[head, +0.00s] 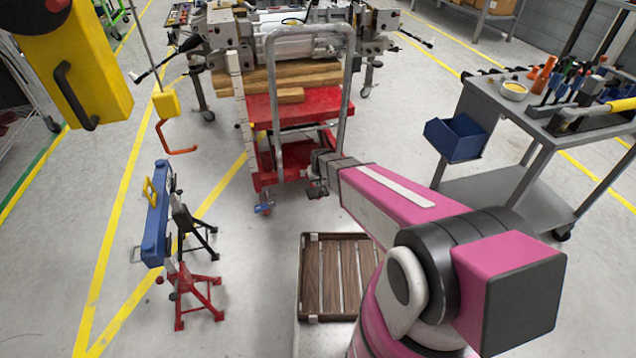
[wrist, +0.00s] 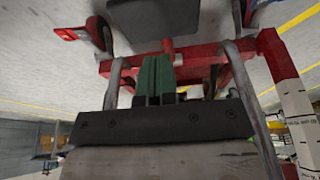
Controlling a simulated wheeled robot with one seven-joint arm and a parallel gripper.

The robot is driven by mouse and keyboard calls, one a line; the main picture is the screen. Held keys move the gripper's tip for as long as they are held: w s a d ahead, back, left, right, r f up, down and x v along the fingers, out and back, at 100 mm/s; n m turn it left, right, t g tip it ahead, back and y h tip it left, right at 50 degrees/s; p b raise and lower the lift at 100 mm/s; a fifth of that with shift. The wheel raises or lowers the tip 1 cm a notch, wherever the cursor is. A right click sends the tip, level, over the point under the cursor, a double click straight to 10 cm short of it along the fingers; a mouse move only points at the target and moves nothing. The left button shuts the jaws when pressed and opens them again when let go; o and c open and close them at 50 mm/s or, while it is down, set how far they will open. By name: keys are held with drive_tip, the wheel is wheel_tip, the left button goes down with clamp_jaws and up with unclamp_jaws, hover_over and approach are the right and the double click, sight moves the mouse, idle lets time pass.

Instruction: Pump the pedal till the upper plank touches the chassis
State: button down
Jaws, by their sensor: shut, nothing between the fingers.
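A red lift table (head: 300,108) with a grey tubular push handle (head: 348,75) stands under the grey chassis (head: 305,45). The upper plank (head: 270,76) lies on the lift, just below the chassis; I cannot tell whether they touch. My gripper (head: 318,178) is low at the handle's foot, shut and empty. Its green fingertips (wrist: 155,75) show in the wrist view, near the lift's red frame (wrist: 200,62). A dark flat pad, apparently the pedal (wrist: 140,18), lies beyond the fingertips; contact is unclear.
A blue beam (head: 157,220) on red and black stands is at left. A yellow hoist pendant with an orange hook (head: 178,142) hangs nearby. A grey tool cart (head: 530,120) with a blue bin (head: 455,138) is at right. A brown slatted crate (head: 338,275) lies in front.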

wheel_tip(320, 180, down, 10)
drive_tip(key=shift+w+r, duration=0.1)
wheel_tip(320, 180, up, 11)
drive_tip(key=shift+f, duration=0.2)
idle(0.4)
drive_tip(key=s+d+r+m+g, duration=0.3)
drive_tip(key=s+d+r, duration=1.5)
drive_tip(key=d+r, duration=0.1)
drive_tip(key=shift+r+h, duration=0.4)
drive_tip(key=shift+r, duration=0.05)
